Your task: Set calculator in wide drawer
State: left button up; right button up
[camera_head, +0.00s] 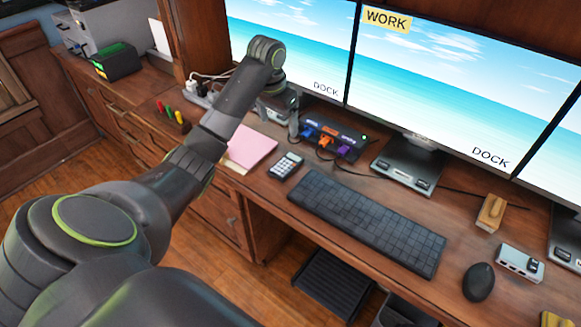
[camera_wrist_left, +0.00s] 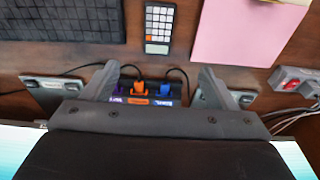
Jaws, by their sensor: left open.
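The calculator (camera_head: 285,167) is small and grey with pale keys and an orange key. It lies on the desk between the pink paper and the keyboard. In the left wrist view the calculator (camera_wrist_left: 159,28) is at the top middle, beyond my fingertips. My left gripper (camera_head: 281,119) is open and empty, above the back of the desk near the hub; its two fingers also show in the wrist view (camera_wrist_left: 156,82). Closed drawer fronts (camera_head: 215,207) show below the desk at the left; I cannot tell which is the wide drawer. My right gripper is not in view.
A black keyboard (camera_head: 367,220) lies right of the calculator, pink paper (camera_head: 250,146) left of it. A hub (camera_head: 335,138) with coloured plugs and cables stands behind. Monitors (camera_head: 450,75) line the back. A mouse (camera_head: 479,282) is at the right. Small coloured items (camera_head: 172,115) lie left.

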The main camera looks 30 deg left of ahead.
pick_arm(q)
jog(key=b, duration=0.7)
send_near(286, 164)
jog(key=shift+w+f, duration=0.15)
jog(key=shift+f, duration=0.45)
jog(key=shift+w+f, duration=0.2)
jog(key=shift+f, duration=0.45)
jog(key=shift+w+d+f, duration=0.1)
jog(key=shift+w+f, duration=0.05)
jog(key=shift+f, duration=1.35)
jog(key=shift+w+f, duration=0.2)
jog(key=shift+f, duration=1.3)
jog(key=shift+r, duration=0.1)
jog(key=c, duration=1.2)
